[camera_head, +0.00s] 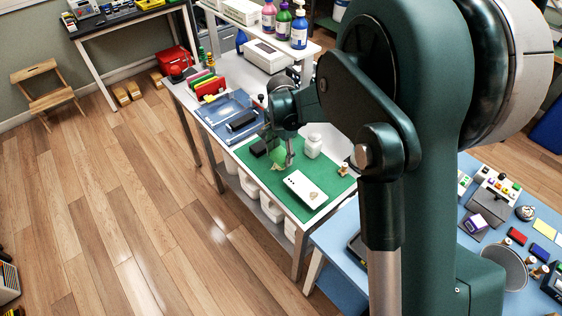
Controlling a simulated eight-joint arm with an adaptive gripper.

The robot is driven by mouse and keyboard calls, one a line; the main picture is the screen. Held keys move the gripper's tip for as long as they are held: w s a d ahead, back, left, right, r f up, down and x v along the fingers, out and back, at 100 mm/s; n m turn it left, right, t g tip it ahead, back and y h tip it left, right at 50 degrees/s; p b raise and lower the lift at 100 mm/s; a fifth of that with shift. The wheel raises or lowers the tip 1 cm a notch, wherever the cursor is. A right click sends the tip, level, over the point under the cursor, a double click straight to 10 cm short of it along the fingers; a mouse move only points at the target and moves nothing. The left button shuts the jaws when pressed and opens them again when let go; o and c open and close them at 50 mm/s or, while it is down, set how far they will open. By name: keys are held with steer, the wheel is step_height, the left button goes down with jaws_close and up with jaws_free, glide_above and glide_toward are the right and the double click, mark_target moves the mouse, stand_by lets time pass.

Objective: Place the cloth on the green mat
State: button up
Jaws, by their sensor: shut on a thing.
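The green mat (327,184) lies on the white table, left of my arm in the head view. My gripper (279,152) is over the left part of the mat, pointing down. It is shut on a small light-green piece that looks like the cloth (278,159). The cloth is partly hidden by the fingers. I cannot tell whether it touches the mat or hangs just above it.
A white bottle (313,146), a black item (259,148) and a small brass-coloured piece (343,169) are around the gripper on the mat. My arm hides the table's right side.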

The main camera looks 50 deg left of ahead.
mark_target(281, 161)
steer(key=shift+f, duration=0.1)
steer(key=shift+f, duration=1.85)
steer(key=shift+f+b, duration=0.2)
steer(key=shift+b, duration=0.15)
steer(key=o, duration=0.8)
steer(key=shift+c, duration=0.2)
steer(key=shift+r, duration=0.2)
step_height(281, 161, up, 12)
steer(key=shift+r+p, duration=0.1)
steer(key=shift+p, duration=0.75)
